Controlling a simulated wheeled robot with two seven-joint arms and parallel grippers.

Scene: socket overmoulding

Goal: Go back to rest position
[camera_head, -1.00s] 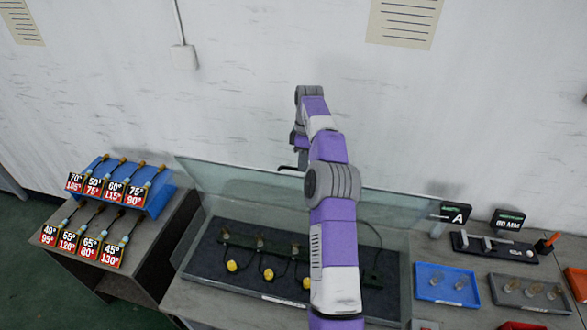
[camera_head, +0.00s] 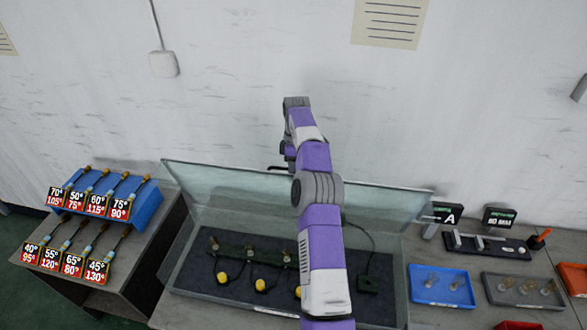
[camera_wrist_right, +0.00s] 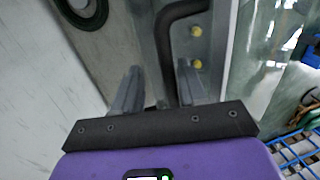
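My right arm, purple and white, reaches up the middle of the head view. Its gripper (camera_head: 287,154) is at the far end, by the raised clear lid (camera_head: 385,197) of a glass-sided case (camera_head: 398,285), and its fingers are mostly hidden there. In the right wrist view my right gripper (camera_wrist_right: 158,78) has its two grey fingers apart. A dark curved handle (camera_wrist_right: 166,45) passes between or just behind them; I cannot tell whether they touch it. The handle's end shows in the head view (camera_head: 275,168). My left gripper is not in view.
Inside the case are a dark bed and several yellow knobs (camera_head: 222,278). A blue rack (camera_head: 147,208) with labelled cables stands at left. A blue tray (camera_head: 425,292), a grey tray (camera_head: 505,297) and small signs (camera_head: 499,217) are at right.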

